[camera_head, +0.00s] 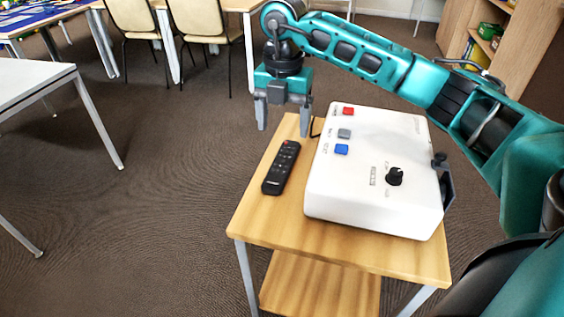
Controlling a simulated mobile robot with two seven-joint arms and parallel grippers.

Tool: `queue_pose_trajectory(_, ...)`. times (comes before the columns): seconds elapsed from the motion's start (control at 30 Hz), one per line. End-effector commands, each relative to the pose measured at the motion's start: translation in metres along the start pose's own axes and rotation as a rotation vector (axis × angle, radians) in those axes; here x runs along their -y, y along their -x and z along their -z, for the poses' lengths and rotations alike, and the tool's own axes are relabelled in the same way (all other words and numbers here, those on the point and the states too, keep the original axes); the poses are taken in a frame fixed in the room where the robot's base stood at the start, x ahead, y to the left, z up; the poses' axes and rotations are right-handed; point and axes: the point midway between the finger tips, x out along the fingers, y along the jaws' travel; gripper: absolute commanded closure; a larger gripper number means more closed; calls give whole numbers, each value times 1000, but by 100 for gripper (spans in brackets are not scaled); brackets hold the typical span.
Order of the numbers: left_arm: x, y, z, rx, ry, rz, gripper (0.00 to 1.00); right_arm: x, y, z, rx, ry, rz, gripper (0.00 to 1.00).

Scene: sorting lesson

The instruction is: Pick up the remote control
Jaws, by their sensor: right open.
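The black remote control (281,168) lies on the small wooden table (275,226), near its left edge. It has a red button at its far end and several grey buttons. My right gripper (283,128) is open and empty, with its two fingers pointing down. In the picture it is just above the far end of the remote, and nothing is between the fingers. My left gripper is not in view.
A white box (345,205) with red, grey and blue buttons and a black knob stands close to the right of the remote. A white table (35,75) is at left. Chairs (205,22) stand behind. Floor is clear left of the wooden table.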

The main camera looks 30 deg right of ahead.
Motion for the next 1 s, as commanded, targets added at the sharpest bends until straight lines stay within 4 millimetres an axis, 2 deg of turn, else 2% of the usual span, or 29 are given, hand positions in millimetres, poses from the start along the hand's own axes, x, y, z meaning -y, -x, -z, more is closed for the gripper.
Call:
queue_pose_trajectory(0.03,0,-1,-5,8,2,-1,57,1,-13,0,-2,0,3,21)
queue_pose_trajectory(0.2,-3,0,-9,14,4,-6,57,0,-39,0,-1,-1,1,21)
queue_pose_trajectory(0.47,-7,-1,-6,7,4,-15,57,-1,-55,-1,-1,0,0,21)
queue_pose_trajectory(0.73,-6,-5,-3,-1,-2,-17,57,-3,-94,-3,-2,0,1,21)
queue_pose_trajectory(1.0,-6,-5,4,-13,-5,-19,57,-3,-100,-3,0,0,-1,21)
